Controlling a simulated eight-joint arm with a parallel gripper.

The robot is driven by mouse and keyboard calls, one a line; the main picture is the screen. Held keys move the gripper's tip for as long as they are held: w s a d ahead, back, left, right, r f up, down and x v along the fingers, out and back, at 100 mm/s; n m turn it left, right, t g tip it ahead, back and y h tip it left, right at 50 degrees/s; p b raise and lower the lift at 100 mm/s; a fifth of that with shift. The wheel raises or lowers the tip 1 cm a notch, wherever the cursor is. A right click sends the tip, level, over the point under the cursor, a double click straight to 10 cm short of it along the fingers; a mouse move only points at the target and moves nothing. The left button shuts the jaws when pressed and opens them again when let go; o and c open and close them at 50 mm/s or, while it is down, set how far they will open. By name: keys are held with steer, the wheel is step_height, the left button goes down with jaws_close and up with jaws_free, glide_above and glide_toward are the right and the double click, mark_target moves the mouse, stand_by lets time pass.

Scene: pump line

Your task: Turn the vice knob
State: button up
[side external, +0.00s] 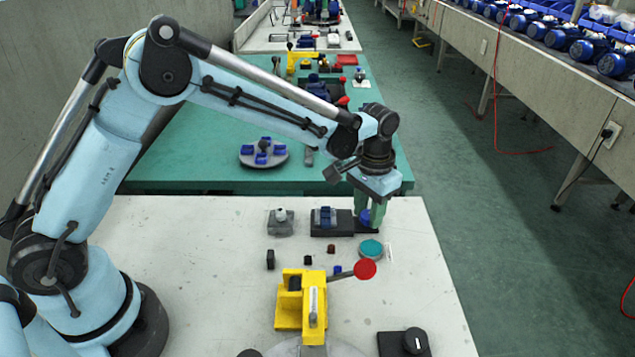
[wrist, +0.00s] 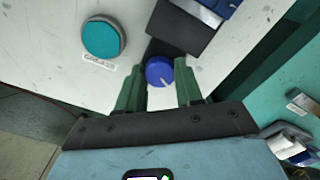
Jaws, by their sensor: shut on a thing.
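The vice (side external: 331,228) is a dark block with a blue and silver part on top, near the far edge of the pale table. Its round blue knob (side external: 364,216) sits at its right end, and the knob shows with a pale index line in the wrist view (wrist: 159,71). My gripper (side external: 368,214) points down over the knob. In the wrist view my gripper's green fingers (wrist: 159,84) stand on either side of the knob and are shut on it. The dark vice body (wrist: 180,25) is partly cut off at the top of that view.
A teal round button (side external: 371,249) sits close in front of the knob. A yellow clamp (side external: 302,302) with a red-ball lever (side external: 365,269) stands nearer. A grey block (side external: 281,222) is left of the vice. Small dark blocks lie between. A black knob box (side external: 405,343) is front right.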

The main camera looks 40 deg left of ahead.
steer(key=shift+n, duration=0.6)
steer(key=o, duration=0.8)
steer(key=shift+c, duration=0.2)
